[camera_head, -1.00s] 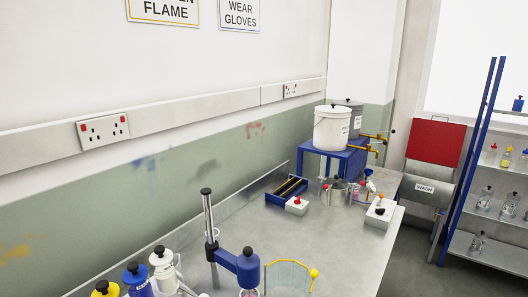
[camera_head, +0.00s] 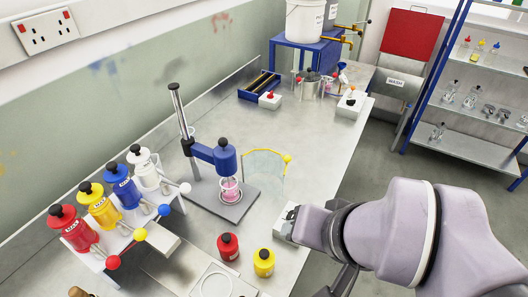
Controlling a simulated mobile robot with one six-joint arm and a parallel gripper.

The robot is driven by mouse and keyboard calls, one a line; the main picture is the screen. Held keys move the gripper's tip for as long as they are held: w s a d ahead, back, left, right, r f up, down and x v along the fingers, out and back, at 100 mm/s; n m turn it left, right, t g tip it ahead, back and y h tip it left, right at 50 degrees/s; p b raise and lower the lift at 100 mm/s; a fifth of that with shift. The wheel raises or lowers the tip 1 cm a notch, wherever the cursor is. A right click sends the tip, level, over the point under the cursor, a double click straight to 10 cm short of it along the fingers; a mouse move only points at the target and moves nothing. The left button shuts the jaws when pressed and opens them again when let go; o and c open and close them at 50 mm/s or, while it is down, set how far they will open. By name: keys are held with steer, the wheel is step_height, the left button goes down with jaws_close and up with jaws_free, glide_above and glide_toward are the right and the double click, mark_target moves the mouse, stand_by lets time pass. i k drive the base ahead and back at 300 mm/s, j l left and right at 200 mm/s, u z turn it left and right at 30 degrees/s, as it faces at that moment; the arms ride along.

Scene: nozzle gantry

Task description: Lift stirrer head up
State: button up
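The stirrer (camera_head: 215,153) has a blue head with a black knob on top, carried on an upright metal post (camera_head: 179,108) above a grey base plate (camera_head: 238,206). The head is low, over a small glass (camera_head: 230,190) with pink liquid that stands on the plate. The stirrer's lower tip is hard to make out against the glass. A clear curved guard (camera_head: 266,172) with a yellow rim and yellow knob stands just right of the head. My gripper (camera_head: 284,222) is at the right, apart from the stirrer, near the bench's front edge. Its fingers are not clear enough to tell their opening.
Red, yellow, blue and white dispenser bottles (camera_head: 122,185) stand in a rack at left. Red (camera_head: 228,247) and yellow (camera_head: 264,262) small bottles stand in front. A white urn (camera_head: 305,20) stands on a blue stand at the back. Bench behind the stirrer is mostly clear.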

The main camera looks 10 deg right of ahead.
mark_target(223, 156)
steer(key=i+l+u, duration=0.1)
steer(key=l+u, duration=0.15)
steer(key=u, duration=0.15)
steer(key=l+u, duration=0.4)
steer(key=i+l+u, duration=0.1)
steer(key=u, duration=0.3)
steer(key=k+l, duration=0.05)
steer(key=l, duration=0.05)
